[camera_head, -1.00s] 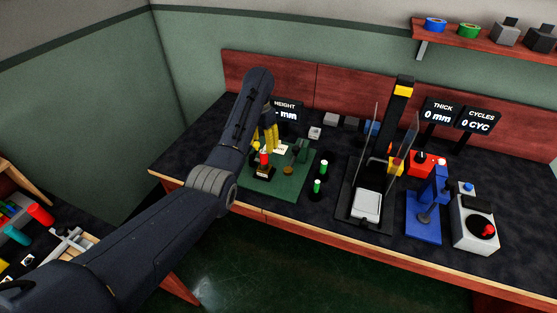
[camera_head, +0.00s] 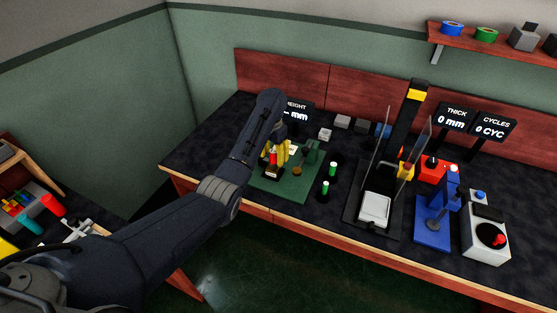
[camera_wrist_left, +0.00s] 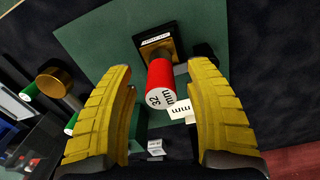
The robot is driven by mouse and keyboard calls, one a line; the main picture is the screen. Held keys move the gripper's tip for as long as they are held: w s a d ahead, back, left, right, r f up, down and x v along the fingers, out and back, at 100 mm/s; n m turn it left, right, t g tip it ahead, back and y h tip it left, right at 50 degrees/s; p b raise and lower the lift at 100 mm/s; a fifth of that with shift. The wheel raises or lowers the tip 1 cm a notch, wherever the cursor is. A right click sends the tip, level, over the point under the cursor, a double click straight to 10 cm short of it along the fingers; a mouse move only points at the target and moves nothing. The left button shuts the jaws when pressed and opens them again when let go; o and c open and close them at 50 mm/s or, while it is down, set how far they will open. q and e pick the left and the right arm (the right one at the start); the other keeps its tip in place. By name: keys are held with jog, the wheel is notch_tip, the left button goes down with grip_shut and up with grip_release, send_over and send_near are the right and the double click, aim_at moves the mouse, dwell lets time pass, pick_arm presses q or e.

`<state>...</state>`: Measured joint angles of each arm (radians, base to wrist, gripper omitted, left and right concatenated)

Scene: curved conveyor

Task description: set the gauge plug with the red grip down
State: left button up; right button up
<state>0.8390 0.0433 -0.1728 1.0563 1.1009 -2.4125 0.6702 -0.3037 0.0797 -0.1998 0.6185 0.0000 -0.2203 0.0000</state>
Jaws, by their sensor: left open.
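The gauge plug with the red grip (camera_head: 272,158) stands upright on a small dark block on the green mat (camera_head: 283,188). In the left wrist view its red grip (camera_wrist_left: 160,80) is marked "32 mm", and its lower end meets the black block (camera_wrist_left: 157,47) with a white label. My left gripper (camera_head: 281,151) is open, its yellow fingers low beside the plug. In the left wrist view the fingers (camera_wrist_left: 165,95) stand on both sides of the red grip, with a gap to each. My right gripper is not in view.
Two green-topped plugs (camera_head: 333,169) stand right of the mat. A brass round piece (camera_head: 296,170) is on the mat.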

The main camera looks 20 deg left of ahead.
pick_arm(q)
jog(key=shift+c, duration=0.2)
grip_shut()
jog(key=shift+r, duration=0.1)
dwell(0.4)
jog(key=shift+r, duration=2.7)
jog(key=shift+w+a+r, duration=0.15)
jog(key=shift+r, duration=0.55)
notch_tip(320, 180, up, 13)
